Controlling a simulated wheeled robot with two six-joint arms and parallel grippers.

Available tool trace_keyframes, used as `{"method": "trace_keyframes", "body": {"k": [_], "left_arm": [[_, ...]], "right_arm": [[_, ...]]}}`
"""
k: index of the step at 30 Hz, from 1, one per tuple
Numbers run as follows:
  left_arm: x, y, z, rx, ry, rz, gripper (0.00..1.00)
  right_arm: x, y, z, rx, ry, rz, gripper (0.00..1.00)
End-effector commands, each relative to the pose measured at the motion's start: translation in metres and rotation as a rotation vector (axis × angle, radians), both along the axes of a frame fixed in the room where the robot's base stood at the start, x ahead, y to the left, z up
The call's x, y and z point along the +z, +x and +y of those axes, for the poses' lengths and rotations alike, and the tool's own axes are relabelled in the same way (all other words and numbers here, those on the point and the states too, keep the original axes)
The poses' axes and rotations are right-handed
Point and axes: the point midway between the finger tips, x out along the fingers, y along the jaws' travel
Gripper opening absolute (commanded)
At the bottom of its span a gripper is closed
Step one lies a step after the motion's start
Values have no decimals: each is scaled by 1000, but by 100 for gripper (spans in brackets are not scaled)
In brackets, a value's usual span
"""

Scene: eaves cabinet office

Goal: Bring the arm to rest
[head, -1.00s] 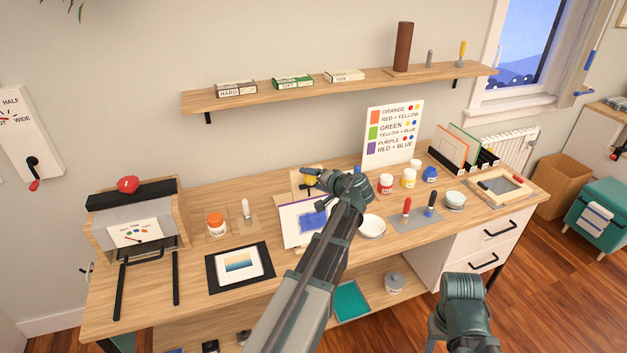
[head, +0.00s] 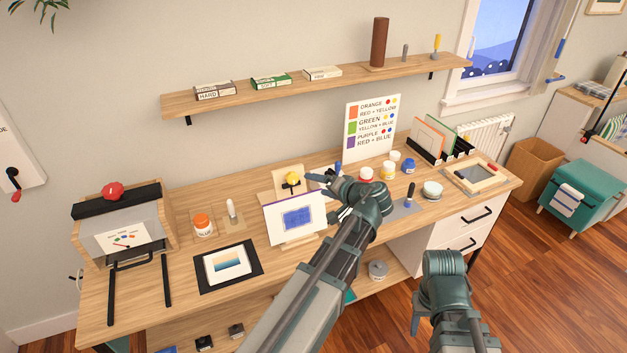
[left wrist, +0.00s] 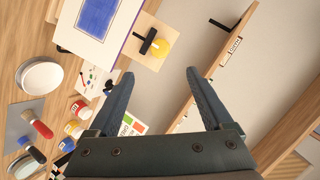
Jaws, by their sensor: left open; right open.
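My left arm reaches from the bottom middle of the head view over the desk (head: 130,290). Its gripper (head: 326,196) is above the desk, in front of the paint jars and right of the white sheet with a blue square (head: 298,217). In the left wrist view the gripper's two fingers (left wrist: 160,74) are spread wide with nothing between them.
A colour chart (head: 370,130) and several paint jars, including a blue one (head: 408,166), stand behind my left gripper. A wall shelf (head: 330,88) runs above. Open floor (head: 540,270) lies right.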

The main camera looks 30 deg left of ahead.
Motion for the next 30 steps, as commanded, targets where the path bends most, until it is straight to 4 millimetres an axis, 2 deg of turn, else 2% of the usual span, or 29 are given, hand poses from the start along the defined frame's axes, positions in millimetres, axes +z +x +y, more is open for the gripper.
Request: {"method": "trace_keyframes", "body": {"k": [16,19,23,27,30], "left_arm": [[1,-1,-3,0,-1,0,84],[-8,-9,-11,-5,-33,21,84],[-44,-41,-49,-24,-177,124,84],[-91,-94,-112,-81,-396,309,84],[-115,-133,-157,-136,-538,444,84]], "right_arm": [[1,0,0,0,0,0,50],[0,0,0,0,0,0,50],[-3,0,0,0,0,0,50],[-7,0,0,0,0,0,50],[-9,0,0,0,0,0,50]]}}
